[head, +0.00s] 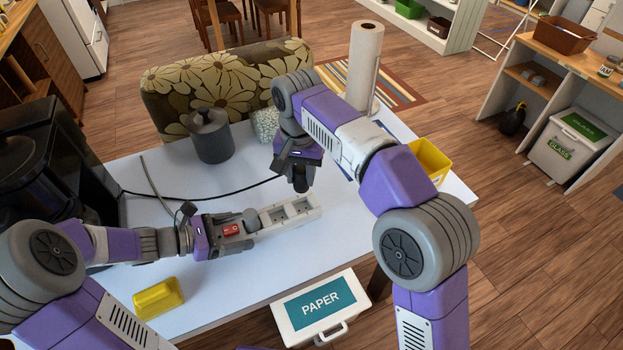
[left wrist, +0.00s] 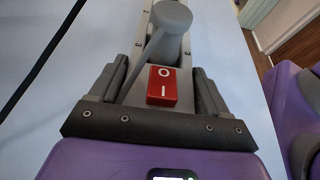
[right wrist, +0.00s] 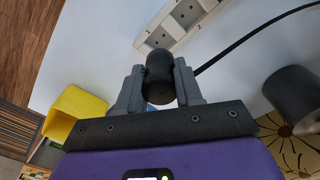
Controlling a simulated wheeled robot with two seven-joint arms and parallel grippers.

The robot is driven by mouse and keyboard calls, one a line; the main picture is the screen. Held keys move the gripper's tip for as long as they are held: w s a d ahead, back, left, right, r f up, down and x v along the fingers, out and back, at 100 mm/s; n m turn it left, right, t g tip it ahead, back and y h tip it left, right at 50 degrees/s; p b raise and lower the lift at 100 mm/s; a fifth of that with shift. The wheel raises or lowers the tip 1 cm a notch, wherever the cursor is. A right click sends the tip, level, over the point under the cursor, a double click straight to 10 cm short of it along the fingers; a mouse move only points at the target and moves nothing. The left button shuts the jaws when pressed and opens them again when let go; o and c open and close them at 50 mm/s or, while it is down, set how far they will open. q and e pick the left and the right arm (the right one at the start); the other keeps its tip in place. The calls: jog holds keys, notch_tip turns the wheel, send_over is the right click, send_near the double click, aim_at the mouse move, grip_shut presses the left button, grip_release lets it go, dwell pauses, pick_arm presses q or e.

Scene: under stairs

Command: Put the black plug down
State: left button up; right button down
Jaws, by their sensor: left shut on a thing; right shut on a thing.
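My right gripper (right wrist: 160,88) is shut on the black plug (right wrist: 159,72) and holds it above the table, beyond the power strip. In the head view the plug (head: 301,180) hangs below that gripper. A black cord (right wrist: 262,36) runs from beside it. The white power strip (head: 296,208) lies on the table with a red switch (left wrist: 162,86) and a grey plug (left wrist: 172,18) in the socket nearest the switch. Two other sockets look empty. My left gripper (head: 220,232) is shut on the switch end of the strip.
A grey canister (head: 212,136), a paper roll (head: 363,68) and a yellow bin (head: 430,162) stand toward the table's back and right. A yellow block (head: 158,298) lies front left. A black machine (head: 50,160) stands left. Bare white table (head: 340,225) shows right of the strip.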

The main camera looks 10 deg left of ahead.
pick_arm(q)
jog(key=shift+a+f, duration=0.1)
jog(key=shift+f, duration=0.05)
pick_arm(e)
jog(key=shift+d, duration=0.1)
jog(key=d+m, duration=0.4)
jog(key=d, duration=1)
jog(key=shift+m, duration=0.3)
jog(key=f, duration=0.4)
jog(key=s+f, duration=0.1)
jog(key=f, duration=0.1)
jog(key=shift+d+f, duration=0.2)
jog(key=shift+d, duration=0.15)
jog(key=shift+f, duration=2.05)
jog(key=shift+f, duration=0.2)
jog(key=c, duration=0.7)
grip_release()
jog(key=shift+c, duration=0.2)
jog(key=shift+r, duration=0.15)
